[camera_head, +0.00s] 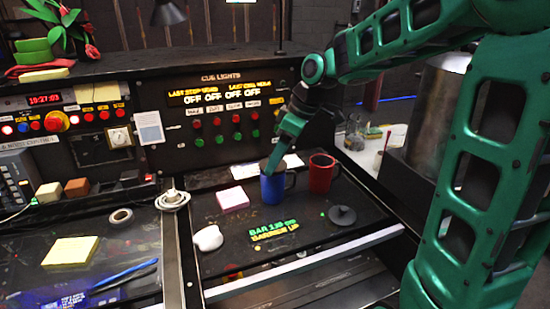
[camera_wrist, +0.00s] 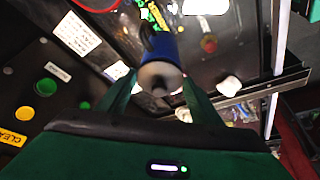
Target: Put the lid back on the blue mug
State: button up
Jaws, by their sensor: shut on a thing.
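The blue mug (camera_head: 272,189) stands upright on the dark desk panel, handle to the right; it also shows in the wrist view (camera_wrist: 160,47). My gripper (camera_head: 272,166) is directly above its mouth. In the wrist view my gripper (camera_wrist: 160,88) has its green fingers on both sides of a round grey lid (camera_wrist: 160,72) with a dark centre, and is shut on it. The lid is at the mug's mouth; whether it rests flat on the rim cannot be told. A second dark lid (camera_head: 341,215) with a knob lies on the desk at the right.
A red mug (camera_head: 322,174) stands close to the right of the blue mug. A pink note block (camera_head: 232,199) and a small white object (camera_head: 208,238) lie to the left. The button panel (camera_head: 222,112) rises behind. The desk's front edge is below.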

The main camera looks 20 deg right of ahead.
dwell(0.8)
jog(key=o, duration=1.6)
jog(key=shift+r, duration=3.45)
jog(key=shift+c, duration=0.7)
grip_shut()
jog(key=shift+f, duration=2.1)
